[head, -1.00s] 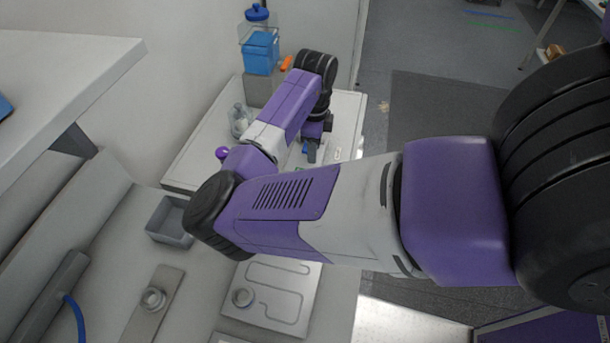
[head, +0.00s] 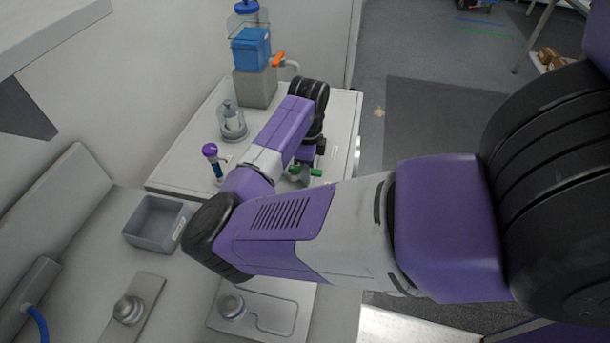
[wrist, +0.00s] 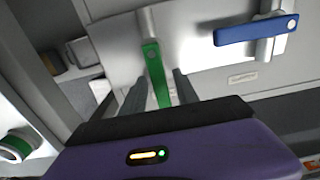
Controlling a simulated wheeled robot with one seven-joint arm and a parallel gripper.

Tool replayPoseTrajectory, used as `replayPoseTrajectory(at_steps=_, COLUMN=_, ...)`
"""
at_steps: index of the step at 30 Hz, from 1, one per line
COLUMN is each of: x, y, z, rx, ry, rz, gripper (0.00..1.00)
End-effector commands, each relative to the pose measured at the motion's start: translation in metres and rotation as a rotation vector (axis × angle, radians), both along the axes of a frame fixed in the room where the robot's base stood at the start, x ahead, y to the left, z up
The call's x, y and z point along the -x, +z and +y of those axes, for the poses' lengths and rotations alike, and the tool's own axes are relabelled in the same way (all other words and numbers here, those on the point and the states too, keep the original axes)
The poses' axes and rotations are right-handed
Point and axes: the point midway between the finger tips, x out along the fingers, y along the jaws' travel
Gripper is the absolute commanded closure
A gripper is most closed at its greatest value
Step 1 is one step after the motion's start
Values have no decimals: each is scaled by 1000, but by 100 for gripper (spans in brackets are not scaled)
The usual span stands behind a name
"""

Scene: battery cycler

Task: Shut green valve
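The green valve handle (wrist: 154,72) is a flat green lever on a pale pipe fitting in the wrist view. It points from the fitting down towards my gripper. My gripper (wrist: 159,80) is open, with its dark fingers on either side of the lever's lower part. I cannot tell whether either finger touches it. In the head view a green handle (head: 316,172) shows just beside the end of my arm, partly hidden by it. My fingers are hidden in the head view.
A blue valve handle (wrist: 250,31) sits right of the green one. On the bench in the head view stand a purple-capped vial (head: 212,162), a glass vessel (head: 232,122), an orange lever (head: 278,58) by a blue container (head: 251,48), and a grey bin (head: 156,225).

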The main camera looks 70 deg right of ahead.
Motion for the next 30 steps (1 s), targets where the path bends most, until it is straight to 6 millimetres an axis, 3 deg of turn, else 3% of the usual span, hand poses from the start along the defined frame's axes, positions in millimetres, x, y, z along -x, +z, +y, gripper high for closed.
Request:
replayPoseTrajectory(at_steps=8, x=0, y=-4, z=0, rx=0, ry=1, rz=0, gripper=64)
replayPoseTrajectory(at_steps=12, x=0, y=-4, z=0, rx=0, ry=1, rz=0, gripper=79)
replayPoseTrajectory(at_steps=17, x=0, y=-4, z=0, rx=0, ry=-9, rz=0, gripper=79)
replayPoseTrajectory(at_steps=21, x=-2, y=-6, z=7, rx=-1, ry=-140, rz=-2, gripper=79)
replayPoseTrajectory(at_steps=30, x=-3, y=-6, z=25, rx=-7, ry=-519, rz=5, gripper=49)
